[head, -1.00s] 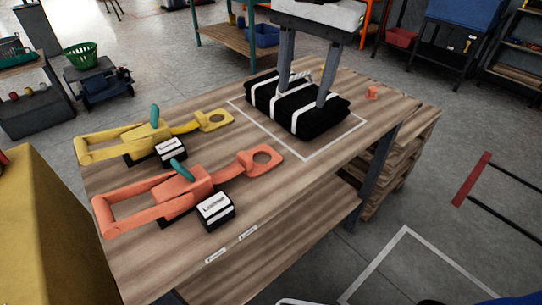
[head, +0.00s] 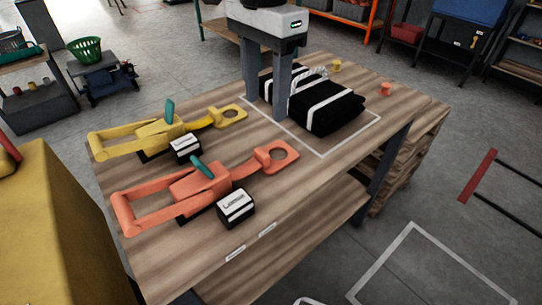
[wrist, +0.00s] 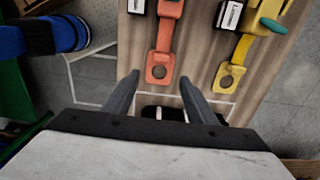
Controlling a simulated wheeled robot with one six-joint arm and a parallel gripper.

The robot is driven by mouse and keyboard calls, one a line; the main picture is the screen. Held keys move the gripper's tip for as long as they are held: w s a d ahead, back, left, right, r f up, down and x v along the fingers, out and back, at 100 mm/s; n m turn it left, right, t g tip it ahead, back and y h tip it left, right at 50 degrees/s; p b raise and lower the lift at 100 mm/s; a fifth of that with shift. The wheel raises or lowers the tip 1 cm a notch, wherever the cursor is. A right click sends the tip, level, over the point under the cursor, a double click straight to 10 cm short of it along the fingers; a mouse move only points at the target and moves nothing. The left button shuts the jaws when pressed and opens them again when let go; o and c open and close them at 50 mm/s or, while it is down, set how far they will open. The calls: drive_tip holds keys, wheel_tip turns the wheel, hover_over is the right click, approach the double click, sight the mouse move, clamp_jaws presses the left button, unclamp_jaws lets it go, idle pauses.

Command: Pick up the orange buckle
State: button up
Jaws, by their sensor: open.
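The orange buckle (head: 197,184) lies on the wooden table, with a long open frame at its left end, a teal lever and a ring at its right end. It also shows in the wrist view (wrist: 165,37), where its ring appears between my fingertips. A similar yellow buckle (head: 160,129) lies behind it and shows at right in the wrist view (wrist: 236,58). My gripper (head: 265,108) is open and empty, pointing down at the left side of the black bundle, right of both rings. It also shows in the wrist view (wrist: 159,80).
A black bundle with white straps (head: 330,107) lies within a white outline. Labelled black-and-white blocks stand beside the orange buckle (head: 236,208) and yellow buckle (head: 186,148). Small orange (head: 386,89) and yellow (head: 336,66) pieces sit at the table's far end.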

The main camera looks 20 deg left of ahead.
sight(264, 150)
drive_tip(key=f, duration=1.2)
drive_tip(key=shift+a, duration=0.2)
drive_tip(key=c, duration=1.3)
